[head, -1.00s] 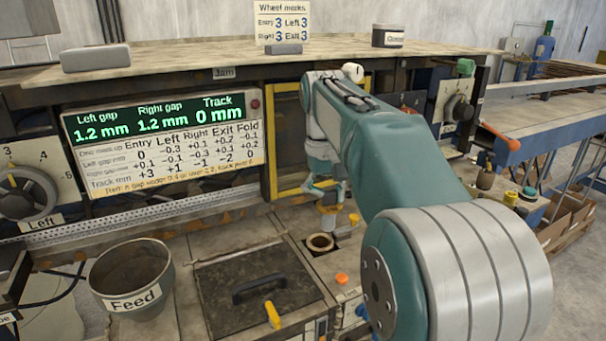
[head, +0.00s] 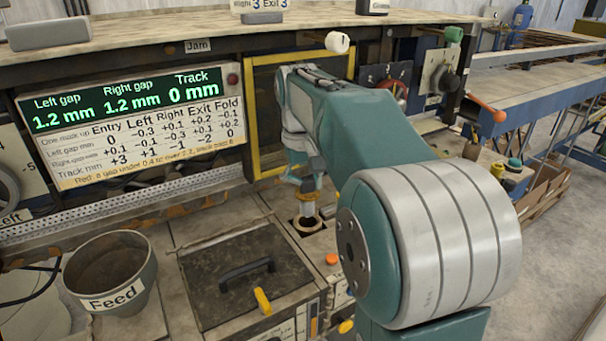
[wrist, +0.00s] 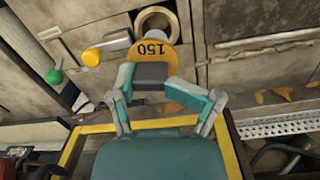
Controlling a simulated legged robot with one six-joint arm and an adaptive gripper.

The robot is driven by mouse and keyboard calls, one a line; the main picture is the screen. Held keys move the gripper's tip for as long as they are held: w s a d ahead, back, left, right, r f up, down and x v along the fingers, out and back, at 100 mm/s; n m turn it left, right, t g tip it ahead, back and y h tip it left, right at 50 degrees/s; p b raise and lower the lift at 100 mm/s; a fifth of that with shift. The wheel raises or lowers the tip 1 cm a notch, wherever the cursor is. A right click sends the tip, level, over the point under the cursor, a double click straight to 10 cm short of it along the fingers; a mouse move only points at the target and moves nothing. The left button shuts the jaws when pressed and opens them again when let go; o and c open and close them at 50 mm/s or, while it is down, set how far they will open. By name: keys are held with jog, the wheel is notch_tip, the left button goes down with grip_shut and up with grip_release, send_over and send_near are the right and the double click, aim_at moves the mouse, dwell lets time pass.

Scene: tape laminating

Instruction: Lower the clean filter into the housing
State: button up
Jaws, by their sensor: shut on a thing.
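My gripper (wrist: 165,88) is shut on the grey grip block of the clean filter (wrist: 152,52), whose yellow disc reads 150. In the head view my gripper (head: 307,182) points down, with the filter's yellow-orange part (head: 306,209) under it. The round pale rim of the housing (head: 307,225) lies directly below, in a dark square recess. In the wrist view the housing rim (wrist: 157,13) shows just beyond the disc, which overlaps it.
A closed dark lid (head: 225,280) with a black handle lies left of the housing. A Feed bucket (head: 110,270) stands farther left. An orange knob (head: 332,259) sits close in front of the housing. A yellow frame (head: 262,110) rises behind my gripper.

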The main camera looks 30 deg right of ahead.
aim_at(305, 215)
jog(key=shift+f, duration=0.45)
jog(key=shift+s+f, duration=0.1)
jog(key=shift+s, duration=0.05)
jog(key=shift+f, duration=2.7)
dwell(0.4)
jog(key=o, duration=1.2)
jog(key=r, duration=0.7)
jog(key=shift+w+a+r, duration=0.15)
jog(key=shift+w+r, duration=0.05)
jog(key=shift+w, duration=0.1)
